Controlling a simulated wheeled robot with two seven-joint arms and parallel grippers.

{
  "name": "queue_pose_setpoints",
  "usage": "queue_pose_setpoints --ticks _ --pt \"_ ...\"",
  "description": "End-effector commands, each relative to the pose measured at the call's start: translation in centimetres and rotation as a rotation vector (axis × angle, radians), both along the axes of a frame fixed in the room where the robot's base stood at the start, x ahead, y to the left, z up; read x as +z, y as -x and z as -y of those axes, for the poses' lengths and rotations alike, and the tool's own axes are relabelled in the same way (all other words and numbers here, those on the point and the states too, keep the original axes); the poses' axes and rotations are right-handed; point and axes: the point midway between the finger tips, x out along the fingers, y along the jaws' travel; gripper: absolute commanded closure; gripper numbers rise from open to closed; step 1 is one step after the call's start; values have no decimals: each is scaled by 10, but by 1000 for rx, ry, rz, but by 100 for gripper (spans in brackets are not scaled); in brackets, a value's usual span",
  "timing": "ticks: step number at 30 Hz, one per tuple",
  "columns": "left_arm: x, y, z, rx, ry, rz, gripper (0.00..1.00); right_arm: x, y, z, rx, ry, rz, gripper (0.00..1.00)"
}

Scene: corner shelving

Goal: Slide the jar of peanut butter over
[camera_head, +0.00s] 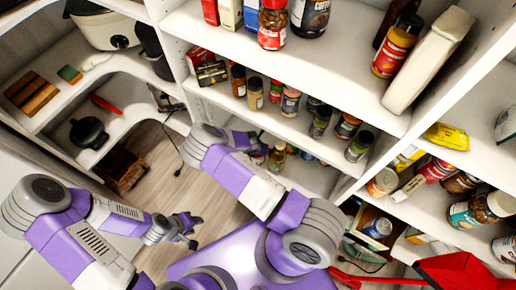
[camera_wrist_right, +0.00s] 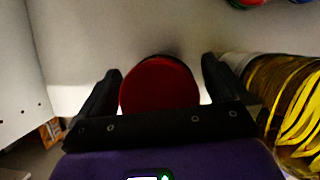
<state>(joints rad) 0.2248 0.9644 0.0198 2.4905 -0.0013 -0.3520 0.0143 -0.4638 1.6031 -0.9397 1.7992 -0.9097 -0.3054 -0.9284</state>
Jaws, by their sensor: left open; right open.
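In the right wrist view a jar's round dark red lid (camera_wrist_right: 158,86) sits between the two black fingers of my right gripper (camera_wrist_right: 161,70). The fingers are apart, one on each side of it; I cannot tell whether either touches. No label shows, so I cannot confirm that it is the peanut butter. In the head view my right forearm reaches toward a lower shelf, where the gripper is hard to make out. My left gripper (camera_head: 187,230) is open and empty above the floor, away from the shelves.
A jar with yellow contents (camera_wrist_right: 296,105) stands close to the right finger. A white side wall (camera_wrist_right: 20,75) is at the left of the wrist view. Small jars (camera_head: 290,101) crowd the shelf above my right forearm.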

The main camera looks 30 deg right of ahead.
Motion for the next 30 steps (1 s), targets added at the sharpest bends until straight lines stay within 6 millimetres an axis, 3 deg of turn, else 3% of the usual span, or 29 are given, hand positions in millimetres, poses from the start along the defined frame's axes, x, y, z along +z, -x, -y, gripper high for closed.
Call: queue_pose_setpoints --ticks 8,21,30 --pt "1 0 0 0 0 0 57 3 1 -1 0 1 -1 0" --pt "24 0 0 0 0 0 57 63 15 -20 0 0 0 0" --pt "25 0 0 0 0 0 57 70 18 -23 0 0 -1 0"
